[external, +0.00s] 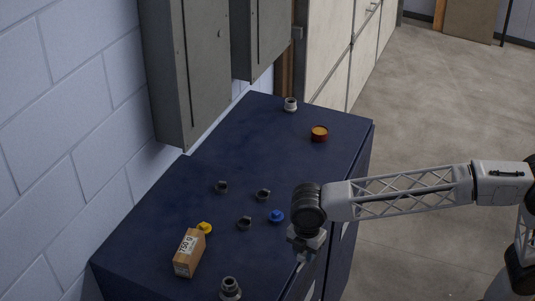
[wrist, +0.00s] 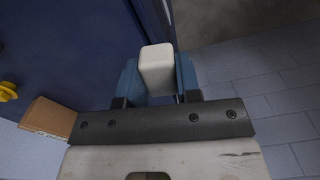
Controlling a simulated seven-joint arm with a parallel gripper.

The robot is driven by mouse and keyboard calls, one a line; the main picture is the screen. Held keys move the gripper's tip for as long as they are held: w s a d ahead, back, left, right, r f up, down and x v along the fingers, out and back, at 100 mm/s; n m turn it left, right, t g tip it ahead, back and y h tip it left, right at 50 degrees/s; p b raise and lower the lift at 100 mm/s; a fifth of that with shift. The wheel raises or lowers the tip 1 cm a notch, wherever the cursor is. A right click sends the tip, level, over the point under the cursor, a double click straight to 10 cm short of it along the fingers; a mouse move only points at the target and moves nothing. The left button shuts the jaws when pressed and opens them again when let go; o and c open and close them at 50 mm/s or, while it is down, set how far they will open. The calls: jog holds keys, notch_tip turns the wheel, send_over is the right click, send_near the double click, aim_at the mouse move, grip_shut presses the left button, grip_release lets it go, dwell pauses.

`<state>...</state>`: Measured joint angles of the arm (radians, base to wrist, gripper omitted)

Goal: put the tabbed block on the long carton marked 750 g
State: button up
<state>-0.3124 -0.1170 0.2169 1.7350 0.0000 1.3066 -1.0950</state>
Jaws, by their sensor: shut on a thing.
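The long carton (external: 189,252) is brown cardboard with a white label reading 750 g. It lies near the front left of the dark blue cabinet top, and part of it shows at the left of the wrist view (wrist: 48,117). My gripper (wrist: 160,78) is shut on a pale, rounded block (wrist: 157,66), which I take for the tabbed block; no tab can be made out. In the external view my gripper (external: 303,247) is at the cabinet's right edge, to the right of the carton and apart from it. The held block is mostly hidden there.
A yellow fitting (external: 204,228) stands close behind the carton. Several dark ring-like fittings (external: 244,223), a blue one (external: 276,216) and an orange-topped tin (external: 319,133) stand on the cabinet top (external: 165,205). Grey wall boxes (external: 187,75) overhang the back left.

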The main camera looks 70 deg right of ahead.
jog(key=w+a+r+n, duration=0.1)
jog(key=w+a+r, duration=0.1)
jog(key=w, duration=0.6)
jog(key=w+a+r, duration=0.2)
jog(key=w+r, duration=0.3)
jog(key=w, duration=0.3)
jog(key=shift+r+n, duration=0.15)
jog(key=shift+n, duration=0.25)
jog(key=shift+w, duration=0.1)
send_over(192, 240)
jog(key=shift+f, duration=0.75)
dwell(0.3)
jog(key=shift+f, duration=0.1)
jog(key=shift+f, duration=1.7)
jog(key=shift+f, duration=0.1)
jog(key=o, duration=0.9)
